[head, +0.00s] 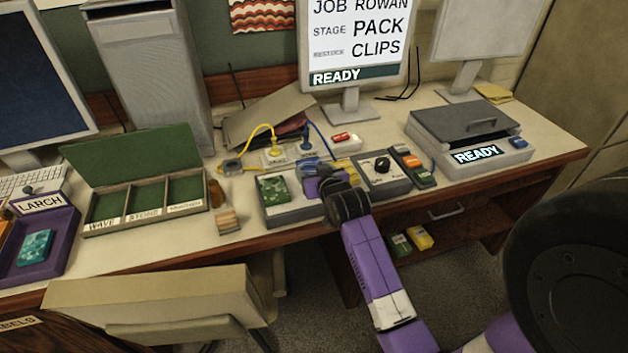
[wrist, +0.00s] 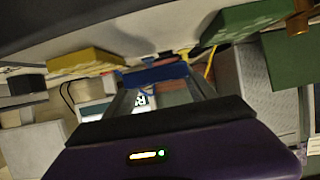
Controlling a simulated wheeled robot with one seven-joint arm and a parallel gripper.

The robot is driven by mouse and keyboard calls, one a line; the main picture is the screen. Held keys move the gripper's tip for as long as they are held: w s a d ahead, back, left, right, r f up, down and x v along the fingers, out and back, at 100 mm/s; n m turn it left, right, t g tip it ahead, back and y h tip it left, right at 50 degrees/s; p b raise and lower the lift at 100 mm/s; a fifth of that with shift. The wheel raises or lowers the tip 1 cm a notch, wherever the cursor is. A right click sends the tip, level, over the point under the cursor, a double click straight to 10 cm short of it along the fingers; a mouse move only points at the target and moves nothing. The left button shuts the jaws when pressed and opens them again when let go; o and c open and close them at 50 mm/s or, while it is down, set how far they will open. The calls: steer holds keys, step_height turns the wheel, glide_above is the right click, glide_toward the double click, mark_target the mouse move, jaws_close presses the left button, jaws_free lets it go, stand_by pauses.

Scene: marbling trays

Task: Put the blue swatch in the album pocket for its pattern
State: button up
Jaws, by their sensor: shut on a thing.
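My gripper (head: 318,176) is above the grey bench unit in the head view. In the wrist view the gripper (wrist: 158,84) is shut on a flat blue piece, which looks like the blue swatch (wrist: 155,75). It is seen nearly edge-on, so its pattern does not show. The album (head: 88,230) lies open at the left with three green pockets. Two labels read WAVE (head: 102,225) and STONE (head: 146,214); the third, at right, is too small to read. The gripper is well to the right of the album, apart from it.
A green marbled swatch (head: 273,188) lies on the grey unit (head: 295,214). A teal swatch (head: 35,247) lies in the purple LARCH tray (head: 62,252). A brown bottle (head: 216,193) and small block (head: 228,219) stand between album and unit. A chair (head: 160,295) stands in front.

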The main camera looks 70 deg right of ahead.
steer(key=shift+f, duration=1.95)
steer(key=shift+f, duration=0.1)
steer(key=o, duration=1.4)
steer(key=shift+c, duration=0.2)
